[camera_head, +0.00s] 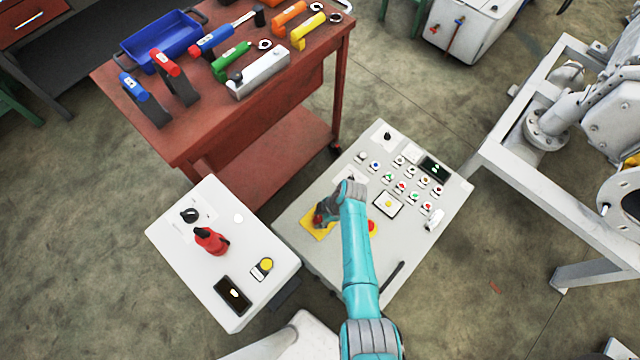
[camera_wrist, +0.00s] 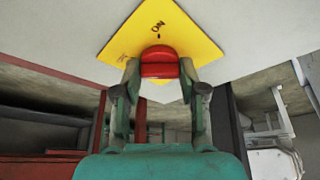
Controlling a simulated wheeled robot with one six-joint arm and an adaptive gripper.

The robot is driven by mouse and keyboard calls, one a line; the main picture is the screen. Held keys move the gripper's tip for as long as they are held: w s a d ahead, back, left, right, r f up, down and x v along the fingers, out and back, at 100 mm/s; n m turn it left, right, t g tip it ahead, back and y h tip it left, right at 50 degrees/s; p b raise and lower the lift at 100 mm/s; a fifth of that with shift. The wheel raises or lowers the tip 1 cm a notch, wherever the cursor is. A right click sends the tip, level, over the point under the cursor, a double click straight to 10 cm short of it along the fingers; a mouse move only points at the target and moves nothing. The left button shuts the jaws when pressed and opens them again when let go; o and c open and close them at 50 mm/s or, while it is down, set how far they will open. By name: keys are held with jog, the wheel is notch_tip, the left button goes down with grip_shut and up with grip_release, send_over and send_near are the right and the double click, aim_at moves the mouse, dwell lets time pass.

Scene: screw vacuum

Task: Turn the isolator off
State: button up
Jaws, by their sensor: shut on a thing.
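The isolator is a red knob (camera_wrist: 158,62) on a yellow diamond plate (camera_wrist: 185,30), which carries an "ON" mark at its top. In the wrist view both fingers of my gripper (camera_wrist: 160,75) press on the sides of the red knob, so it is shut on it. In the head view the yellow plate (camera_head: 306,226) lies on the left part of the grey control panel (camera_head: 330,258). Which mark the knob points to cannot be told.
Many small buttons (camera_head: 402,186) and a dark display (camera_head: 434,168) fill the panel's right side. A red button (camera_head: 371,226) sits close right of my arm. A white box with a red handle (camera_head: 210,240) stands left. A red tool cart (camera_head: 180,140) stands behind.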

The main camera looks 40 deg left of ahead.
jog(key=o, duration=1.1)
jog(key=shift+o, duration=0.2)
jog(key=v, duration=1.2)
